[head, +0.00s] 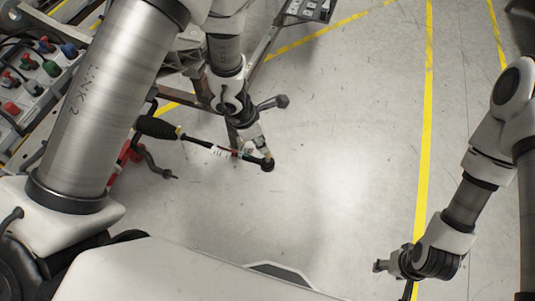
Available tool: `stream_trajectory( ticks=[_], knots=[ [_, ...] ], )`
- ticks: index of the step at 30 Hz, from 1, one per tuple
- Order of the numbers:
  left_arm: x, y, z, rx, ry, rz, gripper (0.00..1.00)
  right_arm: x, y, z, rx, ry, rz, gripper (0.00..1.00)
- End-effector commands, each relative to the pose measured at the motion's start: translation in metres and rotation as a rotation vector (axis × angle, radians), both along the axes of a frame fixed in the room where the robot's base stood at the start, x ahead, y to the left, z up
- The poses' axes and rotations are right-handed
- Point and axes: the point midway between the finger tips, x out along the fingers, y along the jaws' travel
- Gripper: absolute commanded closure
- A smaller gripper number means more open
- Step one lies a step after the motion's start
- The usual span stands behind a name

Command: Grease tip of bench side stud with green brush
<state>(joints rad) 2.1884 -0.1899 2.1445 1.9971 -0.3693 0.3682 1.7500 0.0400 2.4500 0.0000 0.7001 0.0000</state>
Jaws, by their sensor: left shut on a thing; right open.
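My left gripper (259,148) points down near the middle of the head view. It is shut on a long dark tool (200,144) near its round black head. The tool has a thick black grip at its left end, a pale marked section and a red band; it looks like a wrench, not a brush. Small green pieces (50,68) sit on the bench rack at the left; I cannot tell whether one is the green brush. I cannot make out the bench side stud; my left arm covers much of the fixture. My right gripper (385,266) is open and empty at the lower right.
A grey rack (38,92) with several red, green and blue pieces stands at the left. The metal fixture frame (262,46) lies behind my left arm. A dark knobbed rod (280,101) sticks out beside my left wrist. Grey floor with yellow lines (427,120) is clear at centre right.

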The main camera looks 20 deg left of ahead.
Motion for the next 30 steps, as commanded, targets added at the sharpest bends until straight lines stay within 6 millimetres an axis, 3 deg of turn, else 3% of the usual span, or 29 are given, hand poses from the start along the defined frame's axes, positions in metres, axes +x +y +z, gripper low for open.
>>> stream_trajectory(
  ticks=[11,22,30],
  knots=[
    [0.000,-0.003,0.000,-0.001,0.000,0.001,1.00,0.000,0.000,0.000,0.000,0.000,0.000,0.46],
    [0.000,0.013,-0.001,-0.001,0.000,0.001,1.00,0.000,0.000,-0.011,0.000,0.000,0.000,0.46],
    [0.000,0.014,0.000,0.000,0.000,0.000,1.00,0.000,0.000,-0.010,0.000,0.000,0.000,0.46]
  ],
)
